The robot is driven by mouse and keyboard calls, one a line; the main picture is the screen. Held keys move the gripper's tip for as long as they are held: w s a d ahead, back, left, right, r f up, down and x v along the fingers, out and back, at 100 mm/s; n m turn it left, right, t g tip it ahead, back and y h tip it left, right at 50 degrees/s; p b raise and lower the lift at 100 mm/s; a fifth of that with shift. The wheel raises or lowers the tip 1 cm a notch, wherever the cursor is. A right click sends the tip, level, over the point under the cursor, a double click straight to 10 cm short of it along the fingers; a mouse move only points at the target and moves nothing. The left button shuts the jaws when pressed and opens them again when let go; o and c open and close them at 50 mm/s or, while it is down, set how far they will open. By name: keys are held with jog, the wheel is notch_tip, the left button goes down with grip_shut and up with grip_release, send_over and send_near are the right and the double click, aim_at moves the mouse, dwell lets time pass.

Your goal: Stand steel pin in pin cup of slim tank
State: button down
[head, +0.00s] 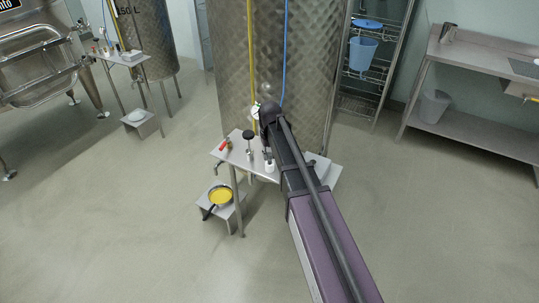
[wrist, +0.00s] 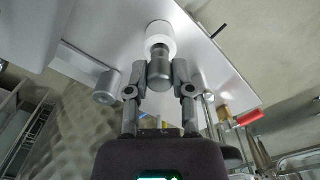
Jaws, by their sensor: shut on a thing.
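My gripper (wrist: 160,76) is shut on the steel pin (wrist: 160,68), a short grey cylinder between its two fingers in the wrist view. A white cup (wrist: 159,36) lies straight beyond the pin, in line with it; I cannot tell whether the pin's end is in it or only in front of it. In the head view a white cup-like piece (head: 270,166) stands on the small steel table at the foot of the tall tank (head: 235,70) with a dimpled steel wall. My arm hides the gripper and pin there.
The small table (head: 236,158) bears a red-handled piece (head: 224,145) and a black-knobbed piece (head: 248,135). A grey cylinder (wrist: 106,88) is close to the left finger in the wrist view. A low stool (head: 233,208) holds a yellow-filled pan (head: 220,196). The floor in front is clear.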

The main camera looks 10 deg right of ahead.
jog(key=shift+c, duration=2.1)
grip_release()
notch_tip(320, 180, up, 10)
jog(key=p, duration=1)
jog(key=shift+r+p, duration=0.25)
jog(key=shift+p, duration=0.05)
jog(key=w+d+r+p, duration=0.3)
jog(key=w+d, duration=0.4)
jog(key=shift+w+r+p, duration=0.35)
jog(key=shift+w, duration=0.05)
jog(key=s+m, duration=0.1)
jog(key=s, duration=2.8)
jog(key=shift+m, duration=0.4)
